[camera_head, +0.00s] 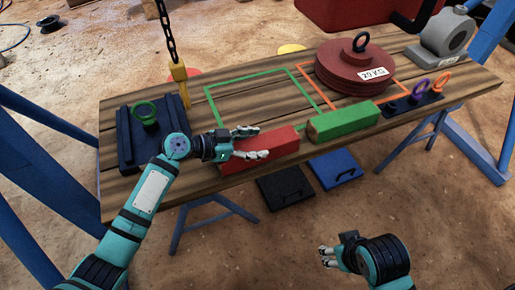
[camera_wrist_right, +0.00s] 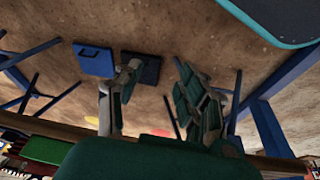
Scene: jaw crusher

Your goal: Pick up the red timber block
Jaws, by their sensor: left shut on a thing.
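The red timber block (camera_head: 282,148) lies along the front edge of the wooden table, left of a green block. My left gripper (camera_head: 258,143) is at the red block with its fingers over the block's left part, shut on it. The gripper and hand hide part of the block's top and left end. I cannot tell whether the block is clear of the table. My right gripper (camera_head: 326,256) is low in front of the table, apart from everything. In the right wrist view its fingers (camera_wrist_right: 158,78) are spread, with nothing between them.
The table (camera_head: 215,82) also holds the green block (camera_head: 342,122), a red 20 KG weight (camera_head: 348,72), a grey cast part (camera_head: 447,38) and a dark tray with a green ring (camera_head: 125,150). A chain with a yellow hook (camera_head: 179,72) hangs above. Black (camera_head: 283,190) and blue (camera_head: 335,168) plates lie below.

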